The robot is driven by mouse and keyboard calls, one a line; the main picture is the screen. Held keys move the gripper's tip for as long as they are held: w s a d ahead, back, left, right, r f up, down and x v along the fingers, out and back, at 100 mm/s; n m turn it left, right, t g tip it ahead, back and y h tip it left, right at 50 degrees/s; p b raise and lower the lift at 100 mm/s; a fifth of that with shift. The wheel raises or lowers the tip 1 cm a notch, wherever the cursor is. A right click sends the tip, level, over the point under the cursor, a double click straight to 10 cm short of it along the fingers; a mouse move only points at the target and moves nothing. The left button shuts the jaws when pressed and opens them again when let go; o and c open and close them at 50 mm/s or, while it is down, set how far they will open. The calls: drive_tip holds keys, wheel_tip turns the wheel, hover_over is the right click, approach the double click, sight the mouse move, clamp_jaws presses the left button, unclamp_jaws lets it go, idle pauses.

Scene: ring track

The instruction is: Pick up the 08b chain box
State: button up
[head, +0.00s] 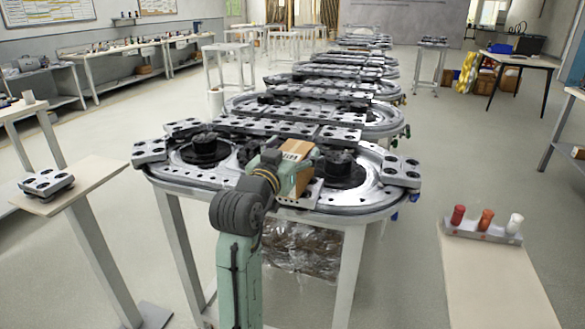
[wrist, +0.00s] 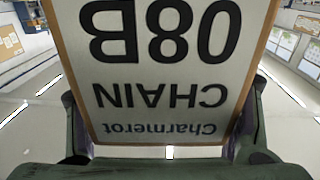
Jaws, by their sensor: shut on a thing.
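The 08b chain box (head: 291,151) is a small brown cardboard box with a white label. I cannot tell how far the box is from the track surface.
The ring track (head: 175,178) stands on white legs, with more tracks in a row behind. A small table at left (head: 95,185) bears a grey plate part (head: 46,183). At right, a table (head: 490,275) bears a rack with red, orange and white pieces (head: 484,222).

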drive_tip(key=c, duration=1.2)
drive_tip(key=shift+r, duration=0.1)
drive_tip(key=shift+c, duration=0.6)
drive_tip(key=shift+r, duration=0.1)
